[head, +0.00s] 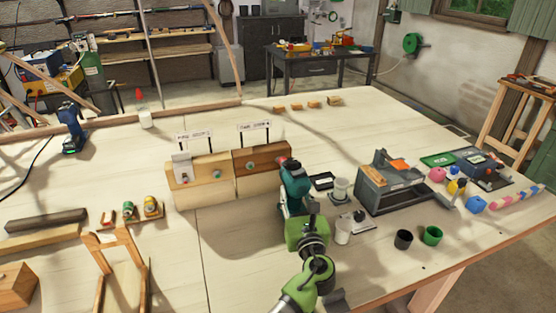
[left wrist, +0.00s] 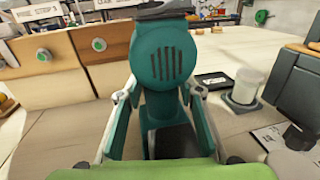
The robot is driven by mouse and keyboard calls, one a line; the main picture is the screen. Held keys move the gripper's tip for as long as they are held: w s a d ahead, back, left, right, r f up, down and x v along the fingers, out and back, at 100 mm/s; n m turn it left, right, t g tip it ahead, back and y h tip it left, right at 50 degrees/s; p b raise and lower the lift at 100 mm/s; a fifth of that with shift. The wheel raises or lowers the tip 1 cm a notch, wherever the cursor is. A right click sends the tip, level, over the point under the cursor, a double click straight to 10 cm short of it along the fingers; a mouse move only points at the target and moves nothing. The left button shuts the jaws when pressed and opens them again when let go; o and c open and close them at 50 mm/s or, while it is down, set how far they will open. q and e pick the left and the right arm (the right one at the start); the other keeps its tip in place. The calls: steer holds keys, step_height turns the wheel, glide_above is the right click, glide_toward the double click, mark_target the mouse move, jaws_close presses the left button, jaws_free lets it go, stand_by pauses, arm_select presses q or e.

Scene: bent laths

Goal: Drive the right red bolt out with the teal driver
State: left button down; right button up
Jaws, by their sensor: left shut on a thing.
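My left gripper (head: 294,212) is shut on the teal driver (head: 294,180), and the left wrist view shows its fingers (left wrist: 159,92) on both sides of the driver's grip (left wrist: 157,62). The driver stands at the right end of the right wooden block (head: 262,158). A small red spot shows by the driver's nose; whether it is the right red bolt, and whether the driver touches it, I cannot tell. The left wooden block (head: 203,186) carries a pale plate (head: 181,168) with a small red spot low on it. Each block has a round teal knob. My right gripper is out of view.
Right of the driver are a black flat box (head: 321,181), a pale cup (head: 342,231) and a grey toolbox (head: 388,190). A dark cup (head: 403,239) and a green cup (head: 432,235) stand nearer the edge. A blue drill (head: 71,128) stands far left. The table before the blocks is clear.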

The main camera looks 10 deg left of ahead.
mark_target(300, 188)
arm_select(q)
steer(key=shift+s+d+r+p, duration=0.2)
steer(key=shift+s+d+p, duration=0.2)
steer(key=shift+s, duration=0.25)
steer(key=shift+s+d+r+p, duration=0.2)
steer(key=shift+s+d+p, duration=0.1)
steer(key=shift+s+d, duration=0.25)
steer(key=shift+a, duration=0.1)
steer(key=shift+r, duration=0.1)
steer(key=shift+r+p, duration=1.95)
steer(key=shift+p, duration=0.15)
steer(key=shift+s+f, duration=0.1)
